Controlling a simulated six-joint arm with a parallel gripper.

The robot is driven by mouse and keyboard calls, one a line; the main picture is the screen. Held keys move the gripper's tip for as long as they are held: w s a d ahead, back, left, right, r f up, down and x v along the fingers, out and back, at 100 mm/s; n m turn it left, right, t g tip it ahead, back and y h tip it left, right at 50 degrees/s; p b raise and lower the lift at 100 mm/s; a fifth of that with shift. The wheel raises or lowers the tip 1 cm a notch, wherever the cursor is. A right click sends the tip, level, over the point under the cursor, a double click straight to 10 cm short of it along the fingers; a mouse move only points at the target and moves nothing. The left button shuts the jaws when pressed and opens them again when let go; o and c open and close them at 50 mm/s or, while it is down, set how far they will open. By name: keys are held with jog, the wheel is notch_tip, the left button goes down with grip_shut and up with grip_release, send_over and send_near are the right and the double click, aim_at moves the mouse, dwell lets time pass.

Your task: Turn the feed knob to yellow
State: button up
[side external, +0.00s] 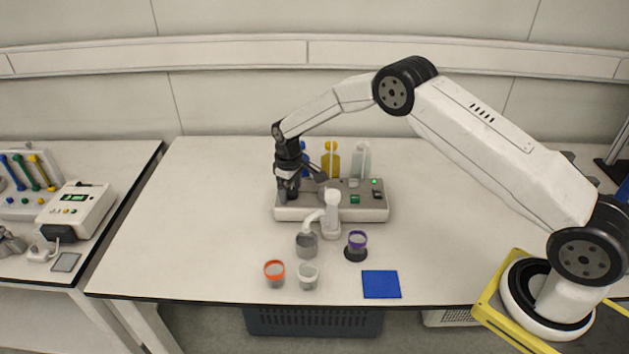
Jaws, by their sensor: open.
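A white reactor station (360,213) stands in the middle of the table, with coloured buttons and a small green light on its top right. Behind it stand a yellow bottle (330,160), a pale bottle (361,160) and a partly hidden blue bottle (303,147). My gripper (289,190) points down over the station's left end, with its jaws open. The feed knob cannot be made out; the gripper covers that end of the station. I cannot tell whether the fingers touch anything.
A white spout (330,212) stands at the station's front over a grey cup (306,245). Nearby are an orange-rimmed cup (275,274), a white cup (308,277), a purple-rimmed cup (356,245) and a blue mat (381,284). The table's left part is clear.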

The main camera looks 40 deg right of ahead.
aim_at(293, 191)
jog(key=shift+r, duration=3.8)
jog(key=shift+s+r, duration=0.1)
jog(key=shift+s+r, duration=0.35)
jog(key=s+r, duration=0.2)
jog(key=s, duration=0.2)
jog(key=s+r+m+t, duration=0.1)
jog(key=s+r, duration=0.1)
jog(key=s, duration=0.2)
jog(key=s+r+m, duration=0.1)
jog(key=s+r, duration=0.1)
jog(key=s, duration=0.2)
jog(key=shift+s+d, duration=0.3)
jog(key=shift+s, duration=0.1)
jog(key=s+m+t, duration=0.1)
jog(key=s, duration=1.5)
jog(key=shift+s+r+m+t, duration=0.15)
jog(key=shift+s+m+t, duration=0.15)
jog(key=shift+s, duration=0.05)
